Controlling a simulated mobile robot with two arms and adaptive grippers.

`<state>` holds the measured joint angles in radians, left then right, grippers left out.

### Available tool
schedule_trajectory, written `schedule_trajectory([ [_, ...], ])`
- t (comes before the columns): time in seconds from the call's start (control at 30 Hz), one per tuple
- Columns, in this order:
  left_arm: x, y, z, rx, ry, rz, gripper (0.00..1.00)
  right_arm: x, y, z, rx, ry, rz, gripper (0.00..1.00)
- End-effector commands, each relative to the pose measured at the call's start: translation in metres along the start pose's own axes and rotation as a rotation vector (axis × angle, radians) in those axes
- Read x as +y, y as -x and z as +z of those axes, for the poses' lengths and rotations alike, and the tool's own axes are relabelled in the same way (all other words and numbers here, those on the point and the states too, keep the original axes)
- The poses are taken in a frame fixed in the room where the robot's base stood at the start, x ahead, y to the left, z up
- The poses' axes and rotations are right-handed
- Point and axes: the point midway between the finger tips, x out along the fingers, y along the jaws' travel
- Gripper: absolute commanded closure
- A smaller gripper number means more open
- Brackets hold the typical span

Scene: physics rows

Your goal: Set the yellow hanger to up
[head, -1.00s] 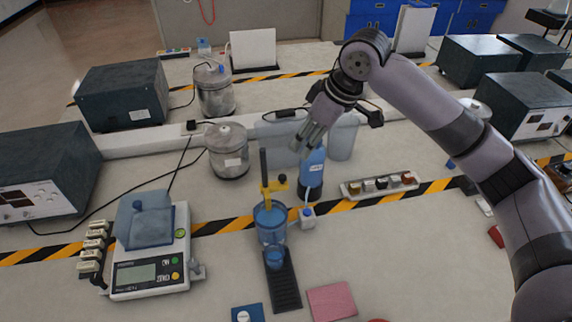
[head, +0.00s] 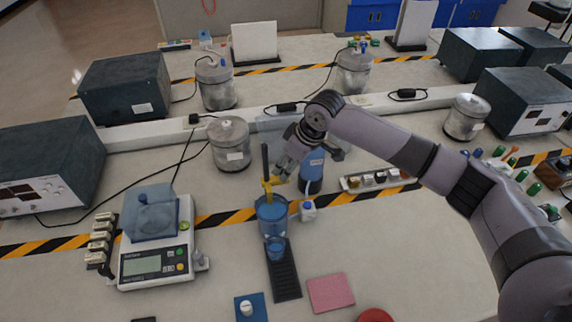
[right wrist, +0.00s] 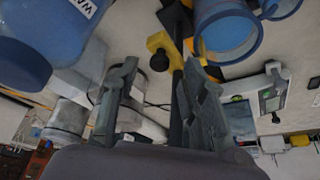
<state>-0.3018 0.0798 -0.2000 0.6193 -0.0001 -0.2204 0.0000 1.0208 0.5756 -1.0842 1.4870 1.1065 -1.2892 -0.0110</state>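The yellow hanger (head: 267,190) sits on a dark upright post (head: 265,158) above a blue clear container (head: 271,212), left of the centre in the head view. In the right wrist view the yellow hanger (right wrist: 163,41) has a dark knob (right wrist: 159,61) on it. My right gripper (head: 281,171) is at the hanger's upper right and hides part of it. In the right wrist view my right gripper (right wrist: 160,75) has its fingers apart, with the knob just beyond the gap. I cannot tell whether they touch. My left gripper is not in view.
A blue bottle (head: 311,170) stands close behind and right of the hanger. A small white bottle (head: 308,211) is beside the container. A pink pad (head: 331,292) lies in front.

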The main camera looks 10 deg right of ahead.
Motion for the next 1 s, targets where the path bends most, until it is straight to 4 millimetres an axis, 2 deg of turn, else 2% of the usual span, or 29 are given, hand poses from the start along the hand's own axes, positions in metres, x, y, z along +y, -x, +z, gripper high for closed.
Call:
schedule_trajectory([
  [0.2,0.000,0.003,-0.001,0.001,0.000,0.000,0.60,0.000,-0.016,-0.001,0.001,-0.001,0.001,0.61],
  [0.47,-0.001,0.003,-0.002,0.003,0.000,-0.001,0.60,0.000,-0.018,0.000,0.001,0.000,0.001,0.61],
  [1.0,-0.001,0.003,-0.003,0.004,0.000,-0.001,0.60,0.000,-0.018,0.000,0.001,0.000,0.001,0.95],
])
